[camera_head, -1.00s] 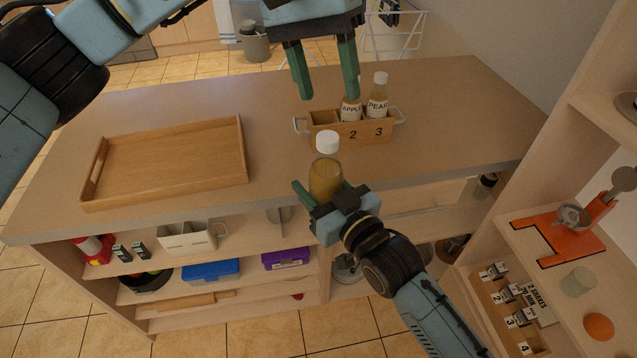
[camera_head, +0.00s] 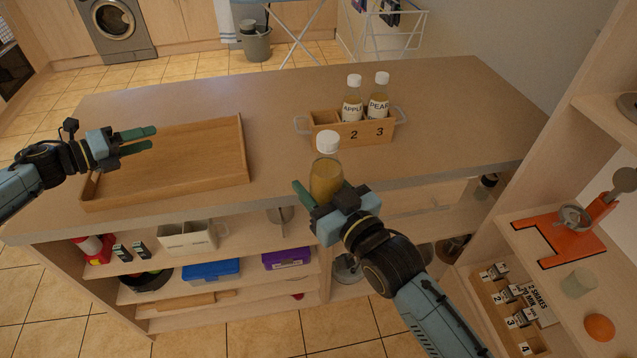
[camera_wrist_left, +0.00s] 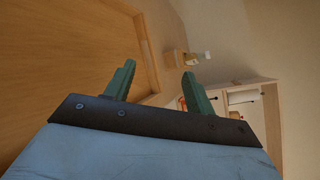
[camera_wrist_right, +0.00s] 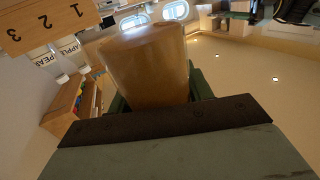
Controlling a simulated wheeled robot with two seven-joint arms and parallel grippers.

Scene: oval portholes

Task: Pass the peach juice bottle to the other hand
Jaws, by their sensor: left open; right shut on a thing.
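The peach juice bottle (camera_head: 326,178), with a white cap and amber juice, is held upright in front of the table's front edge. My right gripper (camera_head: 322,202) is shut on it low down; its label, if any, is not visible. The bottle also fills the middle of the right wrist view (camera_wrist_right: 148,68), between the green fingers. My left gripper (camera_head: 138,141) is open and empty over the left part of the wooden tray, well to the left of the bottle. Its two fingers show apart in the left wrist view (camera_wrist_left: 155,85).
A wooden caddy (camera_head: 325,121) holds the apple bottle (camera_head: 352,100) and the pear bottle (camera_head: 379,97) in slots 2 and 3; its left slot looks empty. The tray (camera_head: 200,189) is empty. The tabletop between tray and caddy is clear. A shelf unit (camera_head: 590,120) stands at the right.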

